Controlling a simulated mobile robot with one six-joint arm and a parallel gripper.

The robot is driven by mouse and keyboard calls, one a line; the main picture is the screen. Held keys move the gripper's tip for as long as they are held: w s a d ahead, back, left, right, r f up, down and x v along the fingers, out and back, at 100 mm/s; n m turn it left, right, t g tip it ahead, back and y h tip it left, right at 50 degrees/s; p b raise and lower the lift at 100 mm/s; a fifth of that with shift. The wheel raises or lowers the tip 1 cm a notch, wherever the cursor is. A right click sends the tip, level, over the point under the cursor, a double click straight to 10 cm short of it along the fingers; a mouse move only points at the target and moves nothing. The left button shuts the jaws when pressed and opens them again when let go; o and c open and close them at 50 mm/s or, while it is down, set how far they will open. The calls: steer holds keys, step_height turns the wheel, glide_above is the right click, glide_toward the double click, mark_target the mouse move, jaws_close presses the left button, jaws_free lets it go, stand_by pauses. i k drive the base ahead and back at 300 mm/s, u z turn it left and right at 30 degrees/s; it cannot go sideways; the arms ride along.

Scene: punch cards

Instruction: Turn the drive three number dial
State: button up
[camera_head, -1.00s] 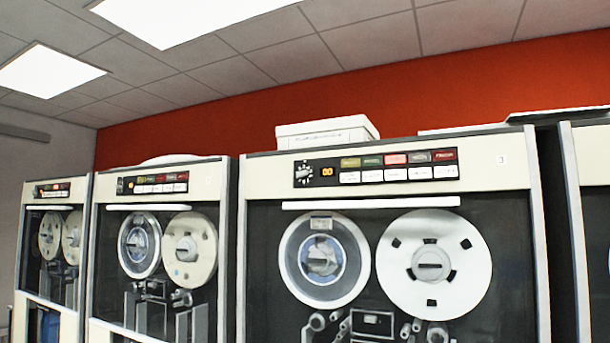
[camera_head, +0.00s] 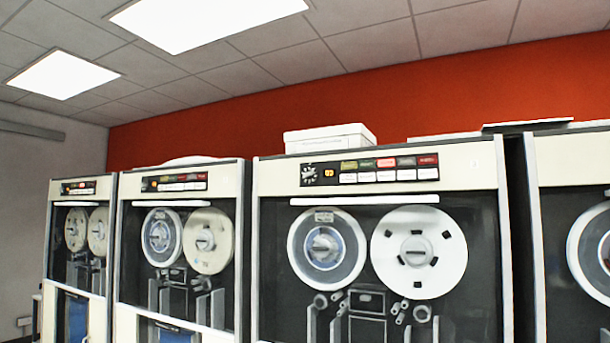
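The middle tape drive (camera_head: 262,250) is a cream and grey cabinet with two large reels behind its front. Its number dial (camera_head: 309,174) is a small dark knob with white marks around it, at the left end of the black control panel (camera_head: 340,183). A small orange display (camera_head: 328,174) sits just right of the dial; its digits are too small to read surely. A small label at the cabinet's top right is also too small to read now; it looked like a 3 earlier. My gripper is not in view, and nothing covers the dial.
Two more drives stand to the left, the nearer one (camera_head: 245,215) with its own panel, and another drive (camera_head: 555,160) stands at the right. A white box (camera_head: 328,139) lies on the middle drive. The floor is out of view.

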mark_target(310, 174)
steer(key=z, duration=0.05)
steer(key=k, duration=0.8)
steer(key=u, duration=0.85)
steer(key=i, duration=2)
steer(key=z, duration=0.55)
